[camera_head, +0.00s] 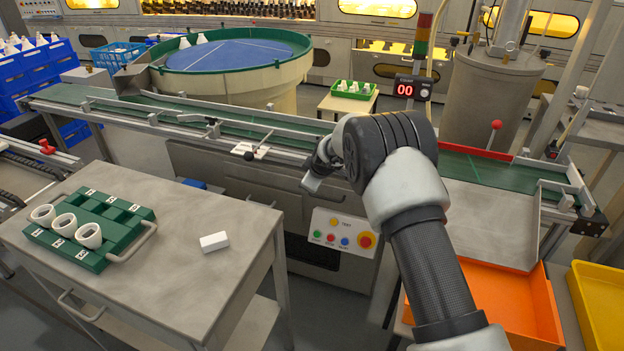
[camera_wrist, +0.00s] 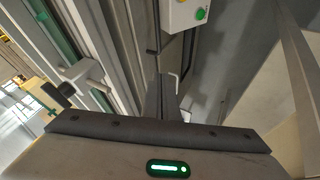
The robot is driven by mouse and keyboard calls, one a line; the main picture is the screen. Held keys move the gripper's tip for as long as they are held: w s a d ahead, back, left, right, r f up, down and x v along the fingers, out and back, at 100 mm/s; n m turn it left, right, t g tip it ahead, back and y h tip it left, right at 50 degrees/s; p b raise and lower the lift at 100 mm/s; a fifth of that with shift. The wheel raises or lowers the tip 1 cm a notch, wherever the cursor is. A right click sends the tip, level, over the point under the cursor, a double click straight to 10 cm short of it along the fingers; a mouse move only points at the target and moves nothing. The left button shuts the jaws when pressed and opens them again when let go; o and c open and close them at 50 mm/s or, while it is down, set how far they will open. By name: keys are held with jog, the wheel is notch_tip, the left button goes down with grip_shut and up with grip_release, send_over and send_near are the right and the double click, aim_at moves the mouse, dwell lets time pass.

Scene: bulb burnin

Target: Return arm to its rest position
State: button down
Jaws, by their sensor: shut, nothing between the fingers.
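My arm rises from the bottom right of the head view, bends at its dark joint and hides part of the conveyor and machine front behind it. My gripper (camera_head: 312,182) is at the end of the arm, in front of the conveyor's near side and above the button panel. It also shows in the wrist view (camera_wrist: 161,88), where its narrow fingers point toward the machine's side. The fingers are shut and hold nothing.
The button panel (camera_head: 344,233) is just below my gripper. A black-knobbed lever (camera_head: 249,155) is to its left. A steel table (camera_head: 180,268) holds a green rack (camera_head: 132,206) with white cups and a white block (camera_head: 214,242). An orange bin (camera_head: 548,312) lies right of my arm.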

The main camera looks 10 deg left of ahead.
jog(key=s+d+r+m, duration=0.2)
jog(key=s+d+r, duration=0.35)
jog(key=r, duration=0.25)
jog(key=s+d+r+m+h, duration=0.1)
jog(key=s+d+r+m, duration=0.1)
jog(key=s+d+r, duration=0.5)
jog(key=s+d+r+m, duration=0.2)
jog(key=d+r, duration=0.2)
jog(key=r, duration=0.6)
jog(key=s+d+r+m+h, duration=0.1)
jog(key=s+d+r+m, duration=0.2)
jog(key=s, duration=0.4)
jog(key=s+d+r+m, duration=0.1)
jog(key=s+d+r, duration=0.2)
jog(key=s+d, duration=0.35)
jog(key=s+d+f+m+h, duration=0.1)
jog(key=s+d+m, duration=0.15)
jog(key=s, duration=0.55)
jog(key=s+d+f+m+h, duration=0.1)
jog(key=s+d+m, duration=0.15)
jog(key=s, duration=0.65)
notch_tip(320, 180, up, 24)
jog(key=p, duration=2.4)
jog(key=shift+s+d+f+g, duration=0.2)
jog(key=shift+d+f+g, duration=0.05)
jog(key=shift+d+g, duration=0.15)
